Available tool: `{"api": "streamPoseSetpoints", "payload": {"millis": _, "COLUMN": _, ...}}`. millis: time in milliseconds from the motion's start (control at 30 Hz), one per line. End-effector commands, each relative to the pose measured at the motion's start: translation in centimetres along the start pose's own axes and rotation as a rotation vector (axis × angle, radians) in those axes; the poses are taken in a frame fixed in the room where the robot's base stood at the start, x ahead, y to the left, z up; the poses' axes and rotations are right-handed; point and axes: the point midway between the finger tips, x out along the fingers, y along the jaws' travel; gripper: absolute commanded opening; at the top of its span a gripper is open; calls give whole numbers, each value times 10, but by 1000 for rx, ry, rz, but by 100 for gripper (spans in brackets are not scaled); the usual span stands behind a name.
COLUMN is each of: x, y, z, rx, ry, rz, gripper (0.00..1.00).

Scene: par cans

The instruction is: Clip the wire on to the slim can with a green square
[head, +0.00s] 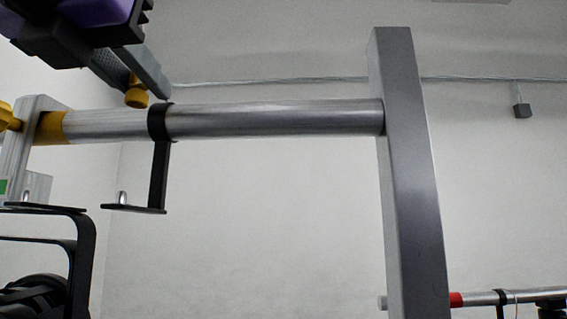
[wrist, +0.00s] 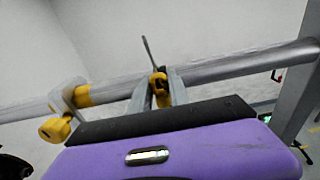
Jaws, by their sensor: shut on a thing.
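My gripper (head: 140,88), purple and black with grey fingers, is at the upper left of the head view, above the silver bar. Its fingers are shut on a small yellow clip (head: 137,97). In the wrist view the yellow clip (wrist: 159,86) sits between the fingers, and a thin dark wire (wrist: 149,52) sticks up from it. A green square (head: 3,186) is at the left edge, on a silver clamp (head: 38,185). Below it a black can (head: 35,296) in a black yoke (head: 84,250) is partly cut off. I cannot tell how slim it is.
The silver bar (head: 270,118) runs from a yellow band (head: 50,128) to a grey post (head: 408,170). A black bracket (head: 158,180) with a small loop hangs from it. The space between bracket and post is clear.

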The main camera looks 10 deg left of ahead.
Motion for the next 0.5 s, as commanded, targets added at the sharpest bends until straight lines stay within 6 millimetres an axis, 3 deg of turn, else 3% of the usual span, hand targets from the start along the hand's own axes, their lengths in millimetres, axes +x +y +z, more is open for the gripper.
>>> {"api": "streamPoseSetpoints", "payload": {"millis": 500, "x": 1, "y": 0, "z": -13, "rx": 0, "ry": 0, "rz": 0, "gripper": 0}}
